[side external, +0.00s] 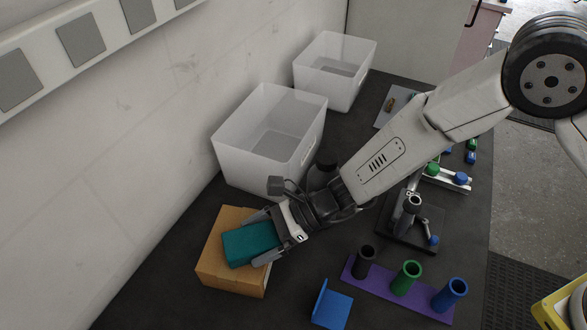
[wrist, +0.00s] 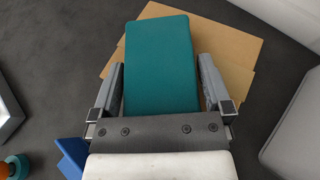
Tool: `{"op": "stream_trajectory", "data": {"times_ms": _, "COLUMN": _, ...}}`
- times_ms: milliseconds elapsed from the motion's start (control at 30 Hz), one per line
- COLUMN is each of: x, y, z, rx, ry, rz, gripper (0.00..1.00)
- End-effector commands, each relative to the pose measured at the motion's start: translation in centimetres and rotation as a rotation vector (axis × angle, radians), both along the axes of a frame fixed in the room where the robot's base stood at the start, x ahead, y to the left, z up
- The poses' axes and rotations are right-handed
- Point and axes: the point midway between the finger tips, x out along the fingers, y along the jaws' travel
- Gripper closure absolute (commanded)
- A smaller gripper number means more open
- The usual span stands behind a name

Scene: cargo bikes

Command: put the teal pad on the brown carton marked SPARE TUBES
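The teal pad (side external: 250,243) lies flat on top of the brown carton (side external: 232,279), slightly askew to it. In the wrist view the pad (wrist: 161,65) fills the space between the fingers, with the carton (wrist: 229,50) showing beneath and beyond it. My gripper (side external: 266,238) is low over the carton, its fingers on either side of the pad. In the wrist view my gripper (wrist: 161,62) looks open, with a thin strip of carton between the pad and the right finger; the left finger is very close to the pad. No marking on the carton is readable.
Two translucent bins (side external: 268,135) (side external: 334,70) stand by the wall behind the carton. A blue angled piece (side external: 331,306) and a purple base (side external: 393,289) with black, green and blue cups stand to the right. Dark mat is clear in front of the carton.

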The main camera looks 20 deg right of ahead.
Motion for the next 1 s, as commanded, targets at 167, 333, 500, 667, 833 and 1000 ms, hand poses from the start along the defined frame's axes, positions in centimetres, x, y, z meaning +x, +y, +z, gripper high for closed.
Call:
{"op": "stream_trajectory", "data": {"times_ms": 167, "x": 0.0, "y": 0.0, "z": 0.0, "rx": 0.0, "ry": 0.0, "rz": 0.0, "gripper": 0.0}}
{"op": "stream_trajectory", "data": {"times_ms": 333, "x": 0.0, "y": 0.0, "z": 0.4, "rx": 0.001, "ry": -0.001, "rz": 0.0, "gripper": 0.0}}
{"op": "stream_trajectory", "data": {"times_ms": 500, "x": 0.1, "y": -1.2, "z": 0.8, "rx": 0.0, "ry": -0.001, "rz": -0.002, "gripper": 0.0}}
{"op": "stream_trajectory", "data": {"times_ms": 667, "x": 0.1, "y": -3.2, "z": 1.7, "rx": 0.001, "ry": -0.001, "rz": -0.003, "gripper": 0.0}}
{"op": "stream_trajectory", "data": {"times_ms": 833, "x": 0.1, "y": -4.6, "z": 3.3, "rx": 0.002, "ry": -0.004, "rz": 0.001, "gripper": 0.0}}
{"op": "stream_trajectory", "data": {"times_ms": 1000, "x": 0.0, "y": -4.6, "z": 5.4, "rx": 0.002, "ry": -0.004, "rz": 0.001, "gripper": 0.0}}
